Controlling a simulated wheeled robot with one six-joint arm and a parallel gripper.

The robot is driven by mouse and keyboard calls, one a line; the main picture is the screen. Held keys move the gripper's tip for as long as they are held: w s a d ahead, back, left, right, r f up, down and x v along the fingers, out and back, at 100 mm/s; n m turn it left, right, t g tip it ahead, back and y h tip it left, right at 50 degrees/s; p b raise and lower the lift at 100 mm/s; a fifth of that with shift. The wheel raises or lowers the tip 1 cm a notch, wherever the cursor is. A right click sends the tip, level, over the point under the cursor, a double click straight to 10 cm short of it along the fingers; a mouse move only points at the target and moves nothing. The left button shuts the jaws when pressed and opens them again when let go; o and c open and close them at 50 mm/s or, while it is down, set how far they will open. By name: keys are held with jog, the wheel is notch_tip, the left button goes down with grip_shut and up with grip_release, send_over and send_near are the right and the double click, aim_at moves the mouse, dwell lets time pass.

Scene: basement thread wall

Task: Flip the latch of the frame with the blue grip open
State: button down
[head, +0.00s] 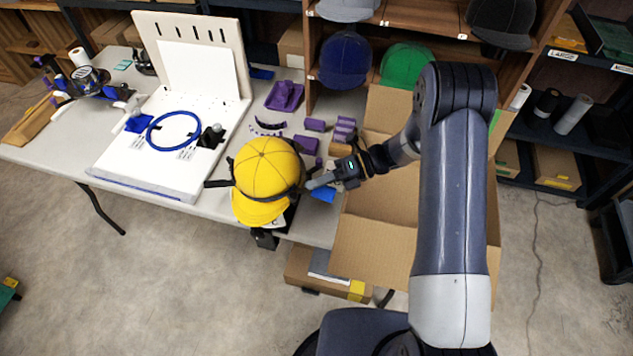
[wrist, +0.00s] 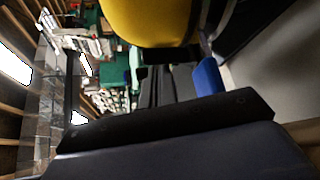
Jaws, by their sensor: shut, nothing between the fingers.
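A yellow cap (head: 265,170) sits on a dark frame at the table's front edge, with a dark band around its lower part. A blue grip (head: 323,192) shows just right of the cap, partly behind my gripper. My gripper (head: 310,184) is shut and empty, its tips close to the right side of the cap and band; whether they touch I cannot tell. In the wrist view the cap (wrist: 150,20) fills the top, the blue grip (wrist: 208,77) is right of my fingers (wrist: 168,84). The latch cannot be made out clearly.
A white board (head: 150,165) with a blue hoop (head: 174,131) lies left of the cap. Purple parts (head: 284,97) lie behind it. An open cardboard box (head: 375,235) stands right, under my arm. A shelf with caps (head: 345,60) is at the back.

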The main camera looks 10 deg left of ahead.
jog(key=shift+w+d, duration=0.1)
jog(key=shift+w, duration=0.35)
jog(key=shift+d, duration=0.1)
jog(key=b+v, duration=0.1)
jog(key=v, duration=0.9)
jog(key=shift+d+b, duration=0.3)
jog(key=shift+b, duration=0.1)
jog(key=shift+w+a, duration=0.1)
